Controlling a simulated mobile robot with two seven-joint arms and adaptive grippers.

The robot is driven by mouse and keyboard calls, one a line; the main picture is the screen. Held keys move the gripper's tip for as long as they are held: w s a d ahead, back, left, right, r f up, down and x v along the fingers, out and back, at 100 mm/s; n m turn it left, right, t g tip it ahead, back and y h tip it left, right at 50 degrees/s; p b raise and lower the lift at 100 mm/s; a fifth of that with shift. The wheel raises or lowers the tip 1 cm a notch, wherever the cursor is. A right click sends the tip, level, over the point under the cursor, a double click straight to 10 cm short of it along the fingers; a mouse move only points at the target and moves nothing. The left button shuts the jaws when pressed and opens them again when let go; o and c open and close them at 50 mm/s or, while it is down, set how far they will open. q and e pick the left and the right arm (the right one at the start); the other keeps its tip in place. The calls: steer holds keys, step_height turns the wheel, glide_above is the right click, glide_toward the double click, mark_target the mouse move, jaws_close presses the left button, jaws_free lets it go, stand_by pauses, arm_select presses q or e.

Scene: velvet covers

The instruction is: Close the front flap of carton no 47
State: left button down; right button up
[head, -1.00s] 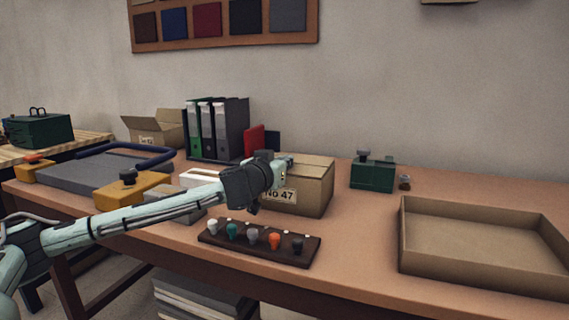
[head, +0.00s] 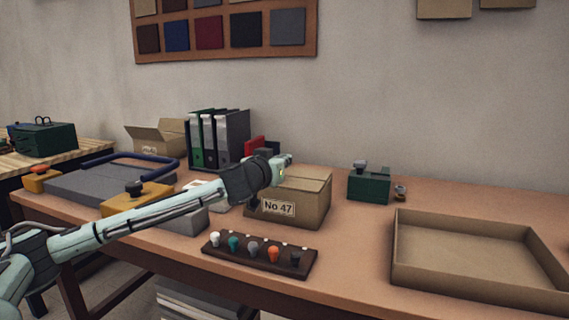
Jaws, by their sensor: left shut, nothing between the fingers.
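Carton no 47 (head: 308,207) stands on the table, a brown box with a white "No 47" label on its front. Its top looks flat and closed as far as I can see. My left gripper (head: 284,168) is shut and empty, over the carton's top at its left part. The gripper and wrist hide the left part of the top, so I cannot tell how the front flap lies there or whether the fingers touch it. My right gripper is out of view.
A dark rack with several coloured knobs (head: 262,257) lies in front of the carton. A shallow open tray (head: 476,281) is at the right. A green device (head: 369,188) stands right of the carton. Binders (head: 222,138) and an open carton (head: 157,137) stand behind left.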

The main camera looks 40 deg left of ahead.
arm_select(q)
steer(key=r+b+v, duration=0.1)
steer(key=b+v, duration=0.1)
steer(key=v, duration=0.7)
steer(key=shift+s+r, duration=0.2)
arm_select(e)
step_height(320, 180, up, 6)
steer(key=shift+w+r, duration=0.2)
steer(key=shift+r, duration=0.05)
arm_select(q)
steer(key=shift+d, duration=0.1)
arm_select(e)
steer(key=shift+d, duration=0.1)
